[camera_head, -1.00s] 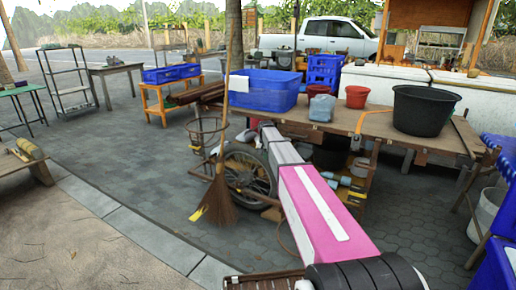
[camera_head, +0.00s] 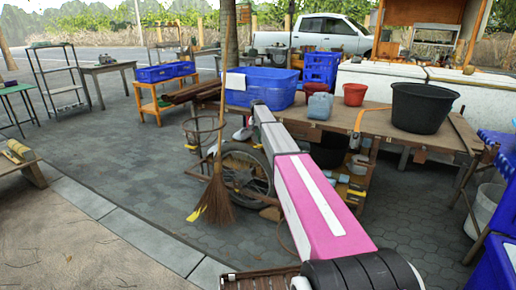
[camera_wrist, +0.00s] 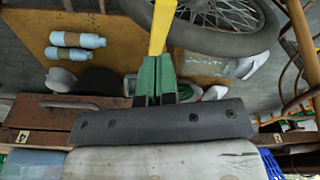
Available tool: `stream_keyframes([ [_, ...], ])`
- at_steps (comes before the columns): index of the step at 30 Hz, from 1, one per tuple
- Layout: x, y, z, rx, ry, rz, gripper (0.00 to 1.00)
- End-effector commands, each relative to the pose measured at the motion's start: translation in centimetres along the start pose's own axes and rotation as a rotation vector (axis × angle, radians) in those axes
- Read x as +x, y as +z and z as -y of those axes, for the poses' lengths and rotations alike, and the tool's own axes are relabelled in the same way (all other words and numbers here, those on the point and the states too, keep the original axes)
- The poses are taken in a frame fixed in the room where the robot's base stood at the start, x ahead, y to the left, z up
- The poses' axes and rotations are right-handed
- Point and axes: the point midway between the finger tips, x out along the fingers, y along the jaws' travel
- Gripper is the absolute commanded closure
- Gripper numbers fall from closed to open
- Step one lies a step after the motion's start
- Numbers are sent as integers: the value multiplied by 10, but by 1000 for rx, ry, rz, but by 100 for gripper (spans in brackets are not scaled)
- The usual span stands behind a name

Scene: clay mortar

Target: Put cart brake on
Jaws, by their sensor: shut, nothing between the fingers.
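The cart (camera_head: 310,129) has a wooden top with tubs on it and a spoked wheel (camera_head: 246,172) underneath. The wheel also shows upside down at the upper right of the wrist view (camera_wrist: 215,38). An orange bent bar (camera_head: 357,122) is at the cart's front edge; I cannot tell whether it is the brake. My gripper, with green fingers (camera_wrist: 157,78), is shut and empty in the wrist view, in front of the cart's underside. A yellow strip (camera_wrist: 162,25) runs up from the fingers; I cannot tell what it is. The head view mostly hides the gripper behind my arm.
A broom (camera_head: 217,200) stands beside the wheel, near a wire basket (camera_head: 203,130). A blue tub (camera_head: 258,88), a blue jug (camera_head: 320,106) and a black tub (camera_head: 420,108) are on the cart top. Bottles (camera_wrist: 75,40) lie on the lower shelf. The paving left of the broom is clear.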

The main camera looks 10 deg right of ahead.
Motion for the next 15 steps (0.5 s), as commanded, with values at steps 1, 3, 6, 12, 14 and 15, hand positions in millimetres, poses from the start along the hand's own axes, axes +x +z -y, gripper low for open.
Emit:
stream_keyframes([
  [1,1,0,0,0,0,0,100],
  [3,3,0,0,0,0,0,100],
  [6,8,0,0,0,0,1,100],
  [12,26,0,0,0,0,1,100],
  [14,32,0,0,0,0,1,100],
  [15,37,0,0,0,0,1,100],
])
